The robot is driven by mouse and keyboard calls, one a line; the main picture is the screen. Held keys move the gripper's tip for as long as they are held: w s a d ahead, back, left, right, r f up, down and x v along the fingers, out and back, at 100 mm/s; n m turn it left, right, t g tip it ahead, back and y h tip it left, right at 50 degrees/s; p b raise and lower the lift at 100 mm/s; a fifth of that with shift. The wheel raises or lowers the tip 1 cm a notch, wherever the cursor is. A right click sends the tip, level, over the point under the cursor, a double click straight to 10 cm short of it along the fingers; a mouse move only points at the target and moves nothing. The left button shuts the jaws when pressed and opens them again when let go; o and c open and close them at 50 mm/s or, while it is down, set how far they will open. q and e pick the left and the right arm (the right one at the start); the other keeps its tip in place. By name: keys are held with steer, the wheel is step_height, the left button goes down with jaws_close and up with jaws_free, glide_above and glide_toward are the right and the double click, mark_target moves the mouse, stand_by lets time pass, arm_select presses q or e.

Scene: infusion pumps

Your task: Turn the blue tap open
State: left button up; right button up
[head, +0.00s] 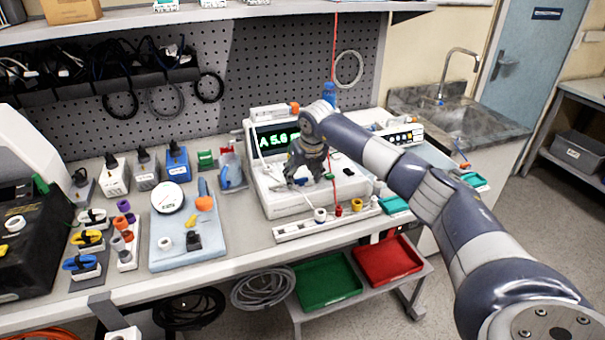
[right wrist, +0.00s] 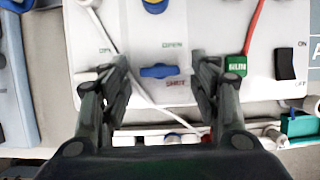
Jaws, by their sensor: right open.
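The blue tap (right wrist: 158,71) shows in the right wrist view on the white face of the pump (right wrist: 215,25). Its lever lies roughly level, with the word OPEN above it and SHUT below it. My right gripper (right wrist: 161,66) is open, with one finger on each side of the tap and a gap to it on both sides. In the head view the right gripper (head: 308,180) is over the front of the pump (head: 263,195) with the green display, and hides the tap. My left gripper is not in view.
Right of the tap are a green block (right wrist: 236,66) with a red line and a black ON/OFF switch (right wrist: 285,64). A clear tube (right wrist: 130,80) runs by the left finger. A white rail (head: 300,229) with coloured fittings lies before the pump. A blue board (head: 183,255) with a gauge lies left.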

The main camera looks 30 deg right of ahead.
steer(key=shift+f, duration=0.15)
steer(key=c, duration=1.1)
steer(key=shift+o, duration=0.3)
